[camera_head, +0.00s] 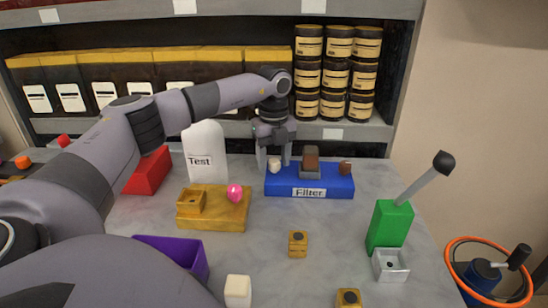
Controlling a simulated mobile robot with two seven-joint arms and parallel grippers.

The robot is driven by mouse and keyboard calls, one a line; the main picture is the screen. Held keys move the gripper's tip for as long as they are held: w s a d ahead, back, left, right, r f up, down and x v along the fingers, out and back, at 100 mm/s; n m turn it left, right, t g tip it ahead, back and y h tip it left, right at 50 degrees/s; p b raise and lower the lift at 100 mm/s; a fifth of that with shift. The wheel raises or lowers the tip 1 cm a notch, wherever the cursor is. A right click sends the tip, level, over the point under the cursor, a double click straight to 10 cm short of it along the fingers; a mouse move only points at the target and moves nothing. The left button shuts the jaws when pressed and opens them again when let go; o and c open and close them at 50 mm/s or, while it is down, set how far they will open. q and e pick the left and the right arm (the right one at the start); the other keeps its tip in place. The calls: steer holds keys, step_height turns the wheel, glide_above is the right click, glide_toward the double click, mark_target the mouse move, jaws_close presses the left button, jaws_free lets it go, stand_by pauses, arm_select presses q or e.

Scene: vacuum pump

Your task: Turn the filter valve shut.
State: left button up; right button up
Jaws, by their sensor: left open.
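The blue filter block (322,183), labelled "Filter", lies at the back middle of the grey table. On it are a pale round knob (274,164) at its left, a brown and grey block (311,162) in the middle and a small dark red knob (345,168) at its right. Which of these is the filter valve cannot be told for sure. My left gripper (273,164) points down at the left end of the filter block. Its jaws are open, with the pale knob between or just behind them; contact cannot be made out. My right gripper is out of view.
A yellow block (225,216) with a pink knob and a white "Test" container (205,152) stand left. A green block (389,226) with a black-tipped lever rises at right. Small yellow blocks (298,243) and a purple box (180,251) are nearer. Shelves line the back.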

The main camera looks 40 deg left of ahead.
arm_select(q)
jaws_close()
